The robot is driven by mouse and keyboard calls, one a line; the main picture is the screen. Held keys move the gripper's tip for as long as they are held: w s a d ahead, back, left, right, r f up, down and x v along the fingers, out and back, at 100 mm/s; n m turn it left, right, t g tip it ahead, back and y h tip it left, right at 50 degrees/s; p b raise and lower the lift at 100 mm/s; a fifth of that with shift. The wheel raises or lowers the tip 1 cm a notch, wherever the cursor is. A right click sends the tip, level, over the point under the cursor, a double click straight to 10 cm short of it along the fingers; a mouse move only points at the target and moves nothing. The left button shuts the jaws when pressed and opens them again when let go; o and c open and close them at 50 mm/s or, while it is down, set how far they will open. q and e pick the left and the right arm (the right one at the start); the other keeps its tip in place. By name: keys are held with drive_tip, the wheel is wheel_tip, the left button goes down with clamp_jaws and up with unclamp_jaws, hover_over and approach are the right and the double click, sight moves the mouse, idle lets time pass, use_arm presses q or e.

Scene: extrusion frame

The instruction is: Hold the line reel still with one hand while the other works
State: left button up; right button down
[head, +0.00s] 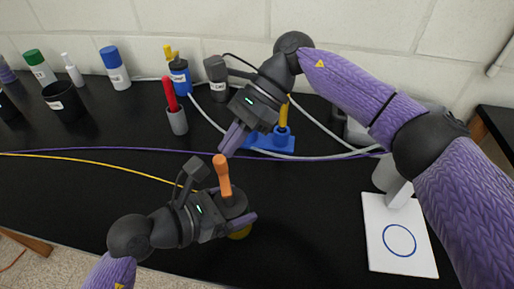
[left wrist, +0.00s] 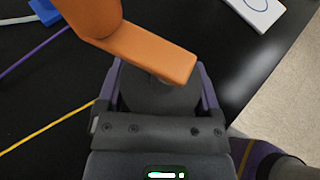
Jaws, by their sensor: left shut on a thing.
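The line reel is a dark, round body (head: 233,204) with an orange crank handle (head: 222,176) standing up from it; some yellow shows at its lower edge. My left gripper (head: 243,217) is shut around the reel's dark body on the black table. In the left wrist view the dark body (left wrist: 155,96) sits between the two purple fingers, with the orange crank arm (left wrist: 150,50) above it. My right gripper (head: 232,140) is empty above and behind the handle, pointing down and apart from it; its finger gap cannot be made out. A yellow line (head: 110,162) runs from the left toward the reel.
A purple line (head: 100,149) crosses the table behind the reel. A blue stand (head: 268,144) with a yellow handle and a grey cup (head: 177,122) with a red marker stand behind. A white plate with a blue circle (head: 379,262) lies at right. The front table is clear.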

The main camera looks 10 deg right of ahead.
idle(0.3)
approach(222, 159)
drive_tip(key=w+d, duration=0.1)
drive_tip(key=w+d+r, duration=0.1)
drive_tip(key=d, duration=0.1)
drive_tip(key=shift+w+d, duration=0.1)
drive_tip(key=shift+w, duration=0.05)
drive_tip(key=c, duration=1.2)
unclamp_jaws()
drive_tip(key=shift+w+d+r, duration=0.1)
drive_tip(key=shift+d+r, duration=0.1)
drive_tip(key=shift+r, duration=0.05)
drive_tip(key=shift+o, duration=1.1)
drive_tip(key=shift+a+r, duration=0.15)
drive_tip(key=shift+r, duration=0.05)
drive_tip(key=o, duration=0.5)
drive_tip(key=s+a+h, duration=0.1)
drive_tip(key=s+a+r+m+t+h, duration=0.1)
drive_tip(key=shift+s+a+t+h, duration=0.25)
drive_tip(key=shift+a+t+h, duration=0.05)
drive_tip(key=shift+a, duration=0.05)
drive_tip(key=s+a+t, duration=0.1)
drive_tip(key=s+a+m+t+h, duration=0.1)
drive_tip(key=s, duration=0.1)
drive_tip(key=shift+a+r, duration=0.2)
drive_tip(key=shift+r, duration=0.2)
drive_tip(key=shift+m, duration=0.3)
drive_tip(key=x, duration=1.2)
drive_tip(key=shift+w, duration=0.2)
